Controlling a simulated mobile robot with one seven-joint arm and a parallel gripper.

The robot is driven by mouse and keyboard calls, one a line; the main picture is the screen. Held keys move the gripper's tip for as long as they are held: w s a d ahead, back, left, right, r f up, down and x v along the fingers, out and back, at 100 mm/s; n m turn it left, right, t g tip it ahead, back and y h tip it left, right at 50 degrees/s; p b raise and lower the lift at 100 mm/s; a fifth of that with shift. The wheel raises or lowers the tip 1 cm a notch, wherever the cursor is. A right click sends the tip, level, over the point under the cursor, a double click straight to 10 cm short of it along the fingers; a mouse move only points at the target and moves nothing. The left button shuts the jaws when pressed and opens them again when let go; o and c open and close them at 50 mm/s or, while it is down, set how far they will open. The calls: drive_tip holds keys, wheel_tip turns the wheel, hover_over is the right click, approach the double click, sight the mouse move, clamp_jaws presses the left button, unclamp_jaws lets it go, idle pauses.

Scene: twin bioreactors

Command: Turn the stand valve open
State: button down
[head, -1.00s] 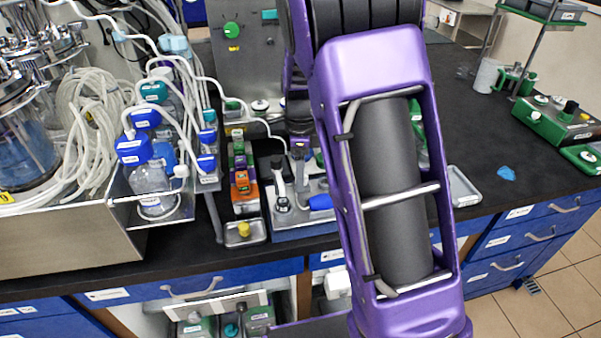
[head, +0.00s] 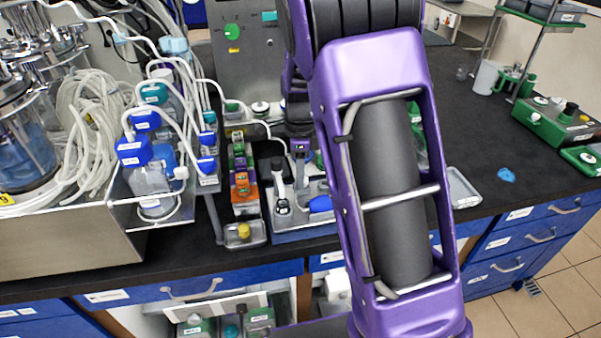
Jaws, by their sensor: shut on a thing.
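My gripper (head: 300,160) points down over the back of this stand, at an upright grey fitting that I take for the stand valve. The jaws are small in the head view and look shut at the top of that fitting. My forearm covers the stand's right side, and the exact grip is hard to make out.
Blue-capped bottles (head: 146,178) with white tubing stand in a metal tray on the left. An orange and green block (head: 243,186) is close left of the stand. A grey panel (head: 240,60) rises behind. A green box (head: 556,122) stands at the right; the bench between is mostly clear.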

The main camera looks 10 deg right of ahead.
drive_tip(key=n+p, duration=0.1)
drive_tip(key=n, duration=0.3)
drive_tip(key=shift+n, duration=0.3)
drive_tip(key=n, duration=0.4)
drive_tip(key=shift+n, duration=0.3)
drive_tip(key=n, duration=0.4)
drive_tip(key=shift+s+p, duration=0.1)
drive_tip(key=shift+p, duration=0.3)
drive_tip(key=shift+n, duration=2.2)
drive_tip(key=c, duration=0.5)
unclamp_jaws()
